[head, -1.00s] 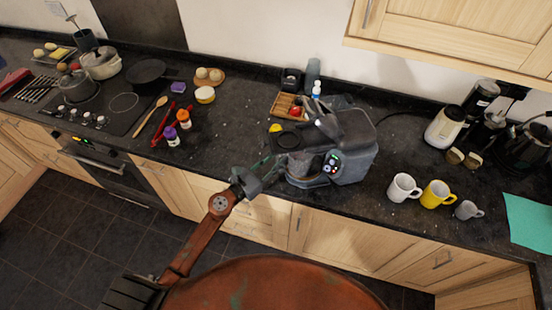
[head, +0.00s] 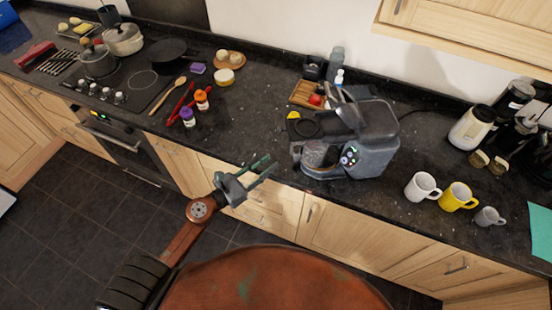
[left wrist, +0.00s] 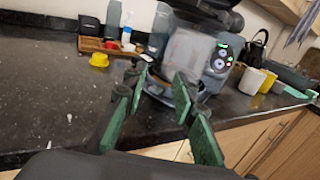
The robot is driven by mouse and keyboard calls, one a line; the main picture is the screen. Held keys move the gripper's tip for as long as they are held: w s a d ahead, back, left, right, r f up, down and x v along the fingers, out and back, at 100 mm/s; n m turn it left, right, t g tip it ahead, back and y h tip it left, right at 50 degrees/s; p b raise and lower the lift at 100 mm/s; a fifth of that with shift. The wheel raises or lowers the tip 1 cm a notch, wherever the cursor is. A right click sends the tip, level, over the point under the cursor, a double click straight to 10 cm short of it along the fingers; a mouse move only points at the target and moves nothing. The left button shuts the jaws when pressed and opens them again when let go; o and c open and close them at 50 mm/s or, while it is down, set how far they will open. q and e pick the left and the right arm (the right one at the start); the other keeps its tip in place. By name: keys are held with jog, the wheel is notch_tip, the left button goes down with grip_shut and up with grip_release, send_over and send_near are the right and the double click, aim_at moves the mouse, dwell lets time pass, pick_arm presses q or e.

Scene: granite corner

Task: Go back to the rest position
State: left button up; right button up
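My left gripper (head: 264,166) is open and empty in the head view, in front of the counter edge. My right gripper is in neither view.
The dark counter (head: 250,120) holds a purple-capped bottle (head: 188,117), a wooden tray (head: 304,94), a white mug (head: 423,187), a yellow mug (head: 457,196) and a grey cup (head: 489,216). The dark floor (head: 80,215) in front of the cabinets is clear.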

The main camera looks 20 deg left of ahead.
pick_arm(q)
jog(key=shift+s+a, duration=0.1)
jog(key=shift+s, duration=0.15)
jog(key=shift+a+r, duration=0.1)
dwell(0.3)
